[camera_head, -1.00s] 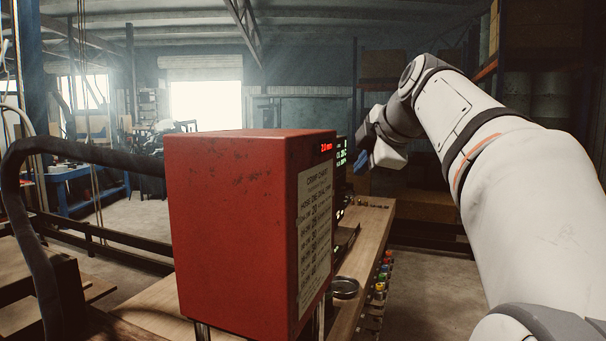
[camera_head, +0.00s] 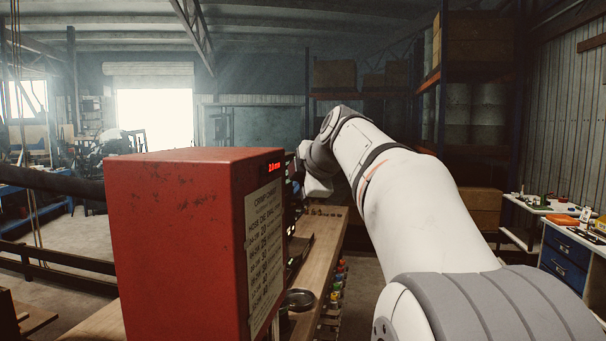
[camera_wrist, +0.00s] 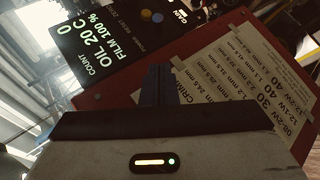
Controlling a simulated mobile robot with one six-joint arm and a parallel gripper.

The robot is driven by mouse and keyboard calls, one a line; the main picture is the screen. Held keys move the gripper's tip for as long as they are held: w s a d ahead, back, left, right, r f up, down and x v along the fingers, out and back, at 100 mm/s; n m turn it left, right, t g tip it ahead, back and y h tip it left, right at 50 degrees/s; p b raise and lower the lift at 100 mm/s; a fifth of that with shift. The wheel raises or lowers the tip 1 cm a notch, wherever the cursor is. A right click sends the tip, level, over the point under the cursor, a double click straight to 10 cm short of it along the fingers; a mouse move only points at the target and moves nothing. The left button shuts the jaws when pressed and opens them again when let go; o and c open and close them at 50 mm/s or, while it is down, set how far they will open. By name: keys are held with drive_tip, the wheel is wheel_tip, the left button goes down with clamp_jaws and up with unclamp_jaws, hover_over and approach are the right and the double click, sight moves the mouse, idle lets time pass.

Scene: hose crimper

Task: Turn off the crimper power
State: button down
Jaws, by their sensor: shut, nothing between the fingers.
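The crimper's red cabinet (camera_head: 180,245) stands on the bench in the head view, with a lit red readout (camera_head: 274,167) and a paper crimp chart (camera_head: 264,250) on its side. In the wrist view a lit display (camera_wrist: 90,45) reads count 0, oil 20 C and film 100 %. The cabinet hides the fingertips in the head view.
The wooden bench (camera_head: 325,262) runs along the cabinet's right side, with a round dish (camera_head: 299,300) and several coloured items (camera_head: 337,285) along its edge. A white table with blue drawers (camera_head: 565,262) stands at the right. Shelving stands behind.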

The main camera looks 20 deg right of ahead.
sight(292, 208)
drive_tip(key=w+f, duration=0.1)
drive_tip(key=w+d+f+p, duration=0.1)
drive_tip(key=w+d+f, duration=0.1)
drive_tip(key=w, duration=0.1)
drive_tip(key=shift+f+p, duration=0.2)
drive_tip(key=shift+p, duration=0.2)
drive_tip(key=shift+d, duration=0.1)
drive_tip(key=shift+w+a+f+b, duration=0.1)
drive_tip(key=shift+a+f+b, duration=0.1)
drive_tip(key=shift+b, duration=0.2)
